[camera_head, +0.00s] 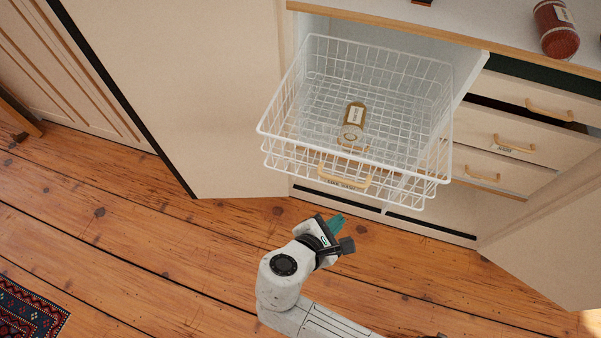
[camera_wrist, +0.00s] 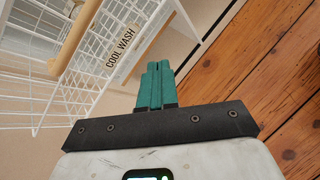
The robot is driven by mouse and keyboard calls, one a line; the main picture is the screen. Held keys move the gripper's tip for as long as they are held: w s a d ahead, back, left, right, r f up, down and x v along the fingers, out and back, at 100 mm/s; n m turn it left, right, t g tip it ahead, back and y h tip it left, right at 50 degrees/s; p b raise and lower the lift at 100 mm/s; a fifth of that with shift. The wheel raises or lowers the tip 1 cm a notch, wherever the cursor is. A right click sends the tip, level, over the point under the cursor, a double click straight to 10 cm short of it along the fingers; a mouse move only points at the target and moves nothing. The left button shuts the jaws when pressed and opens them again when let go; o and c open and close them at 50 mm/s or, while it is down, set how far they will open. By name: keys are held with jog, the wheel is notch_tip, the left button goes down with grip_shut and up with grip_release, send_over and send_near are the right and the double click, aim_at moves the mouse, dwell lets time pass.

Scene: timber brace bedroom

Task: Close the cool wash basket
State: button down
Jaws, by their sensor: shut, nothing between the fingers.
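A white wire basket (camera_head: 262,130) is pulled out of the cabinet, with a second wire rim or basket just beneath its front. A light wooden handle (camera_head: 345,176) sits on the front, with a small label under it. In the wrist view the label (camera_wrist: 120,45) reads "COOL WASH", beside the wooden handle (camera_wrist: 76,38). I cannot tell which wire level bears the label. A bottle with an amber top and pale label (camera_head: 353,115) lies in the basket. My gripper (camera_head: 338,222) is below and in front of the basket, apart from it. Its teal fingers (camera_wrist: 155,82) are together and empty.
A large cabinet door (camera_head: 190,90) stands open on the left, another (camera_head: 560,230) at the lower right. Drawers (camera_head: 520,145) with wooden handles are right of the basket. The plank floor (camera_head: 140,230) is clear; a patterned rug (camera_head: 28,310) lies lower left.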

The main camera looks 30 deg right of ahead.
jog(key=w+a+r+n+t+h, duration=0.2)
jog(key=a+n+t, duration=0.2)
jog(key=a+n, duration=0.15)
jog(key=w+a+r+n+t+h, duration=0.1)
jog(key=w+a+r+n+t, duration=0.1)
jog(key=a+r+n+t, duration=0.3)
jog(key=g, duration=0.1)
send_near(307, 162)
jog(key=shift+m, duration=0.35)
jog(key=x, duration=0.7)
jog(key=shift+a, duration=0.1)
jog(key=shift+w, duration=0.1)
jog(key=shift+w+d, duration=0.2)
jog(key=shift+d, duration=0.15)
jog(key=b+x, duration=0.3)
jog(key=x, duration=1.1)
jog(key=b+x, duration=0.4)
jog(key=x, duration=1)
jog(key=shift+s+d+f, duration=0.15)
jog(key=shift+s+d, duration=0.05)
jog(key=shift+d, duration=0.1)
jog(key=shift+w+d+b, duration=0.35)
jog(key=shift+d+b, duration=0.15)
jog(key=shift+w+r, duration=0.15)
jog(key=shift+r, duration=0.1)
jog(key=shift+d, duration=0.1)
